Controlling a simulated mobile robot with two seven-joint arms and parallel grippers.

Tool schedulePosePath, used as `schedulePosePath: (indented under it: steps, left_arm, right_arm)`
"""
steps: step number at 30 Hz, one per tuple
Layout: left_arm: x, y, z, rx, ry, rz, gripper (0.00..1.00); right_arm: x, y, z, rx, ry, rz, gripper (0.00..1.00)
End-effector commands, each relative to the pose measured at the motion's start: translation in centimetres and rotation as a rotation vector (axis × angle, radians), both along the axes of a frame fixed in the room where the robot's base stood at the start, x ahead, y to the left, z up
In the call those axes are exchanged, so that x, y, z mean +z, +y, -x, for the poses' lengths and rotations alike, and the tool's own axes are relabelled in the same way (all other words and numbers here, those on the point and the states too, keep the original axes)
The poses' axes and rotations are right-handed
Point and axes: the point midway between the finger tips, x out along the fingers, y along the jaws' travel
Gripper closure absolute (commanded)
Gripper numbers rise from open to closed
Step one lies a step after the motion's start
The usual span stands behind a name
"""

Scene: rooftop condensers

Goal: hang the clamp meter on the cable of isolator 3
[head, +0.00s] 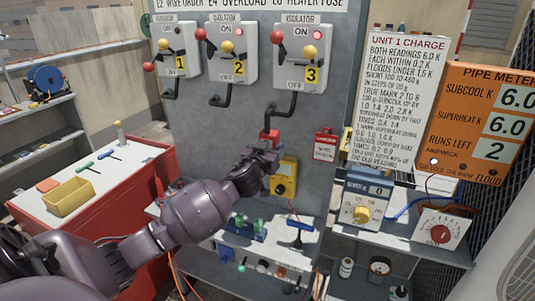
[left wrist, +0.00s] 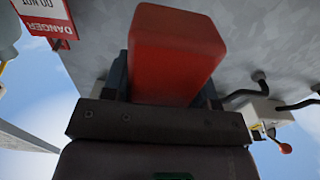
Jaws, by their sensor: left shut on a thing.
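My left gripper (head: 268,158) is shut on a red block-shaped part, which I take to be the clamp meter (left wrist: 178,50). In the head view its red top (head: 268,136) shows just above the fingers. A yellow body with a dark dial (head: 284,178) sits just right of and below the gripper; I cannot tell whether it joins the red part. Isolator 3 (head: 308,55) is the right one of three on the grey panel. Its black cable (head: 292,105) bends down towards the red part; whether they touch is unclear. My right gripper is not in view.
A red danger tag (head: 325,145) hangs on the panel right of the gripper. Below are a grey shelf (head: 265,255) with tools and a blue meter with a yellow knob (head: 362,198). A red cabinet (head: 95,200) with a yellow bin (head: 68,197) stands left.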

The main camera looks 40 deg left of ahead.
Motion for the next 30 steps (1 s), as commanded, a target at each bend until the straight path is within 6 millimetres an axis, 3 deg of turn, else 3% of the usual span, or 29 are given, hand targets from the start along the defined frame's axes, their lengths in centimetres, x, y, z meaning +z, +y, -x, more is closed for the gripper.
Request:
schedulePosePath:
  steps: [30]
  left_arm:
    - [0.0,1.5,-6.4,0.0,-0.001,0.0,0.81]
  right_arm:
    - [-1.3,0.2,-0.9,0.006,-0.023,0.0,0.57]
